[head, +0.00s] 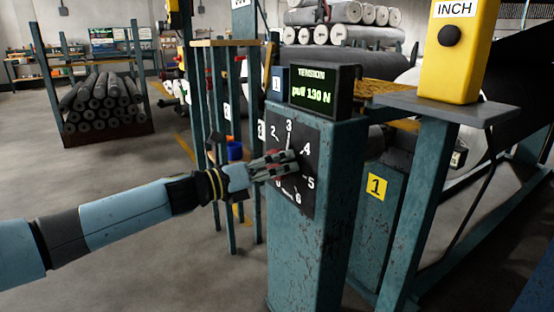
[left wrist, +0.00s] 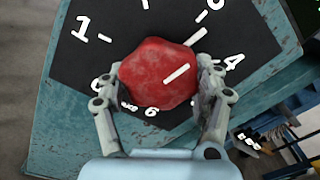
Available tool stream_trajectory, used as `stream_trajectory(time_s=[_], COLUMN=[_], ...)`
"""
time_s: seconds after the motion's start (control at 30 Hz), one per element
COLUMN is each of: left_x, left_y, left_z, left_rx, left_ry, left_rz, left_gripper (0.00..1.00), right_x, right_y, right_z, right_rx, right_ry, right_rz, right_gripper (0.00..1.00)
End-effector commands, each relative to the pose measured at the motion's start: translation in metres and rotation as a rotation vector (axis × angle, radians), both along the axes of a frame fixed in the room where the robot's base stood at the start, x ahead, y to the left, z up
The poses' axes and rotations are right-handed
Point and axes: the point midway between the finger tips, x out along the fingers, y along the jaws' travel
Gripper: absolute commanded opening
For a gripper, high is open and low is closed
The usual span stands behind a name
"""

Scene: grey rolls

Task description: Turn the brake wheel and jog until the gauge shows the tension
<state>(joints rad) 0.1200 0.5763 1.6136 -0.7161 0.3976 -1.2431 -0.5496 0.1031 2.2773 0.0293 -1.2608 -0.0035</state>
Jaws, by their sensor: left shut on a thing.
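The brake wheel is a red knob (left wrist: 160,74) with a white pointer line, on a black numbered dial plate (left wrist: 85,55). The line points up and right in the left wrist view, towards the side of the 4. My left gripper (head: 284,163) is shut on the knob, with one finger on each side in the left wrist view (left wrist: 160,85). In the head view its fingers hide most of the knob. The tension gauge (head: 322,92) above the dial reads "pull 130 N" in green. A yellow INCH box (head: 461,70) with a black button (head: 449,36) stands at upper right. My right gripper is not in view.
The teal post (head: 305,255) carries the dial and gauge. A grey shelf (head: 450,106) bears the INCH box. A yellow "1" plate (head: 377,187) is on the frame beside it. Dark rolls (head: 98,105) lie in a rack at left. The floor at lower left is clear.

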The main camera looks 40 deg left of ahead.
Motion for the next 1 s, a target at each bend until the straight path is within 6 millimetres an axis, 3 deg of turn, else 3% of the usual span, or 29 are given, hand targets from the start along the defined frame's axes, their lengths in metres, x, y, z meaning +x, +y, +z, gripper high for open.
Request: stream_trajectory(time_s=[0.5, 1.0], left_x=[-0.001, -0.002], left_y=[-0.001, -0.001], left_z=[0.003, 0.0], left_rx=[-0.409, -0.575], left_ry=[0.171, 0.244], left_rz=[0.003, 0.003], left_gripper=[0.35, 0.35], right_x=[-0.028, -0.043], right_y=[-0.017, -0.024], right_z=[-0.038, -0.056], right_rx=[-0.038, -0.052], right_ry=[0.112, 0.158], right_rz=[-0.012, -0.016], right_gripper=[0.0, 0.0])
